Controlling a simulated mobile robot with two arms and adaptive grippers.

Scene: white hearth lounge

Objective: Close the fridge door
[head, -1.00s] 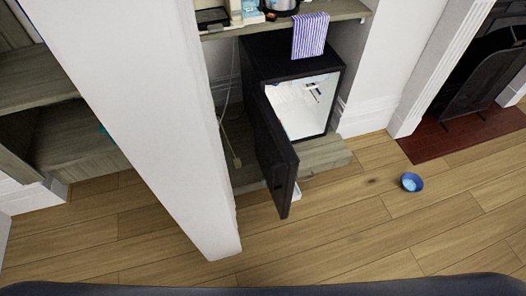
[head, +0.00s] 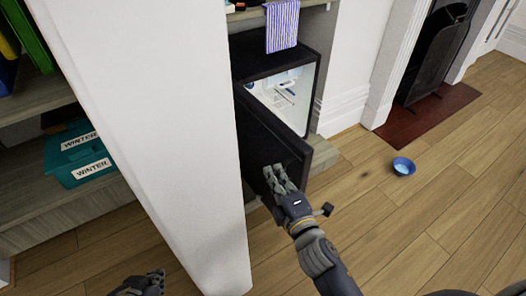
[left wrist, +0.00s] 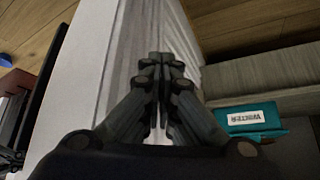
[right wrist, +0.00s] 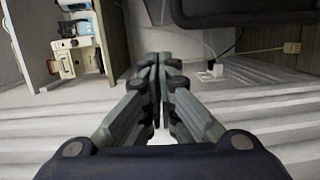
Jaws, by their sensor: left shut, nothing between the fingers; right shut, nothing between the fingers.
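The small black fridge (head: 313,75) stands under a shelf, its white interior (head: 277,92) showing above the door. Its black door (head: 265,130) is partly open, with the free edge out toward the right. My right gripper (head: 274,177) is shut and empty, with its fingers over the lower outer face of the door in the head view; I cannot tell if they touch it. My left gripper (head: 150,281) is shut and empty, low at the left, in front of the white wall end. The shut fingers also show in the left wrist (left wrist: 160,65) and right wrist (right wrist: 158,65) views.
A white wall end (head: 150,120) stands between the fridge and the left shelves, where teal boxes (head: 78,155) sit. A striped cloth (head: 282,25) hangs above the fridge. A blue bowl (head: 403,166) lies on the open wooden floor at right.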

